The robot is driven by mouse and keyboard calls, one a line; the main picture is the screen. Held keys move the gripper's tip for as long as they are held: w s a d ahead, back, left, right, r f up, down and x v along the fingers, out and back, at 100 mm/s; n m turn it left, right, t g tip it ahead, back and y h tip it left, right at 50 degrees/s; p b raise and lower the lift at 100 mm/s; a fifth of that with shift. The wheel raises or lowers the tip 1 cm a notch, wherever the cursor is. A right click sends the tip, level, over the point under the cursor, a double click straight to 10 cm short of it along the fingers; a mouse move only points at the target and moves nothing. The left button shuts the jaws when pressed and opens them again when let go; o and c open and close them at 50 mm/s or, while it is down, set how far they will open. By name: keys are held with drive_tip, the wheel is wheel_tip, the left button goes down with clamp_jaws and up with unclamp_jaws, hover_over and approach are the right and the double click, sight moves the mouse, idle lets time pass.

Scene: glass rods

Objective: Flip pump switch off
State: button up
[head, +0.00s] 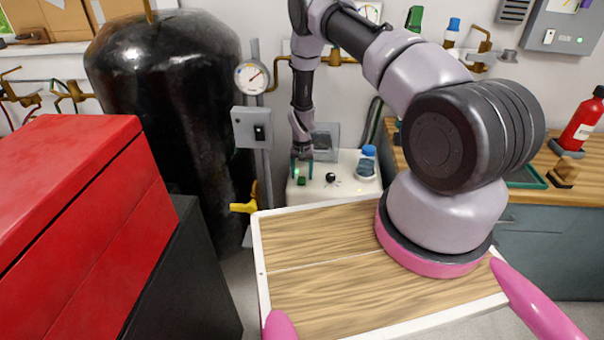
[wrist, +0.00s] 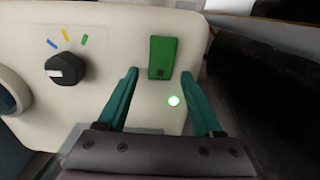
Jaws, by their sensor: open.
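The pump is a white box (head: 350,192) in the middle of the head view, behind the wooden tray. Its green switch (wrist: 163,55) is a rectangle with a dark mark near its lower end in the wrist view, and it also shows in the head view (head: 302,181). In the head view my gripper (head: 302,167) is at the pump's front left. I cannot tell whether it touches the pump.
A black dial (wrist: 66,69) with coloured marks sits left of the switch in the wrist view. A blue-capped jar (head: 367,165) stands on the pump. A grey switch box (head: 251,128), pressure gauge (head: 252,77) and large black tank (head: 165,100) stand to the left.

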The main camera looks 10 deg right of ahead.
clamp_jaws()
drive_tip(key=shift+s+a+r+t, duration=0.1)
drive_tip(key=shift+s+t, duration=0.2)
drive_tip(key=shift+t, duration=0.3)
drive_tip(key=shift+s+r+t+h, duration=0.2)
drive_tip(key=shift+t+h, duration=0.4)
drive_tip(key=shift+t, duration=0.6)
unclamp_jaws()
drive_tip(key=shift+r, duration=0.1)
